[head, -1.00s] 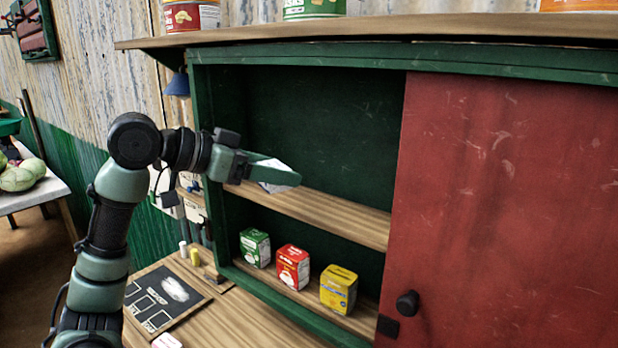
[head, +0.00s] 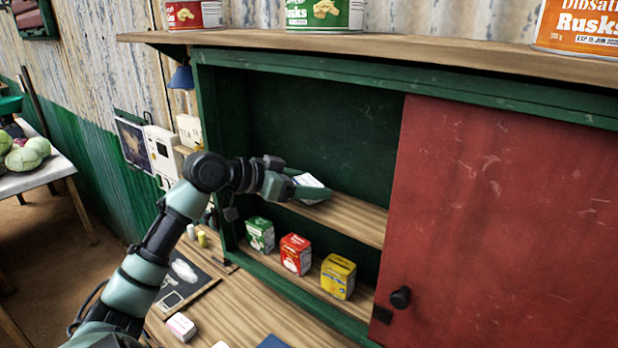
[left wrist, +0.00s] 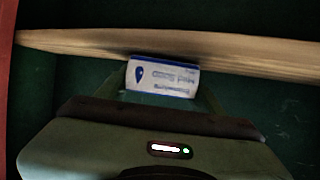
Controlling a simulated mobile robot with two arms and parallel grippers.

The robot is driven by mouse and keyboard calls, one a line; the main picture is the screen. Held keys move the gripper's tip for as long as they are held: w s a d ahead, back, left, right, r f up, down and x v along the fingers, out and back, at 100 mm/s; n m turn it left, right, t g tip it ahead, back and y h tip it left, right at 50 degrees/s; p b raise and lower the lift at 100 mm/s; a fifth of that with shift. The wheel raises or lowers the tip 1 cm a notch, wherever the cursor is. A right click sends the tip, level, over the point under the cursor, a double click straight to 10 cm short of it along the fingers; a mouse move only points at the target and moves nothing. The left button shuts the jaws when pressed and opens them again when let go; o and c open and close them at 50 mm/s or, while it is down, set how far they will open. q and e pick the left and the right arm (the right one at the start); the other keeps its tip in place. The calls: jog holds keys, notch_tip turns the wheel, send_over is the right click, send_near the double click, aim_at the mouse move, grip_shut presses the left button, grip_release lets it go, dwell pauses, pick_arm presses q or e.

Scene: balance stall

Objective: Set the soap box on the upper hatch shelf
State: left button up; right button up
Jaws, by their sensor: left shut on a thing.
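The soap box, white with blue edges and lettering, is held in my left gripper (head: 312,188). Its white top (head: 309,180) shows between the fingers in the head view. In the left wrist view the soap box (left wrist: 162,77) sits between the fingertips, in front of the shelf's edge. The upper hatch shelf (head: 350,217) is a bare wooden board inside the green cabinet. The gripper is at the left part of this shelf, close to its surface; I cannot tell whether the box touches it. My right gripper is not in view.
A green box (head: 260,235), a red box (head: 295,254) and a yellow box (head: 338,276) stand on the lower shelf. A red sliding door (head: 500,210) covers the right side. Tins stand on the top board (head: 420,33). The upper shelf is free right of the gripper.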

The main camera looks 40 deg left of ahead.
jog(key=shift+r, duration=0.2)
pick_arm(q)
jog(key=shift+f, duration=0.15)
jog(key=shift+f+b, duration=0.15)
jog(key=shift+b, duration=0.15)
jog(key=o, duration=1.4)
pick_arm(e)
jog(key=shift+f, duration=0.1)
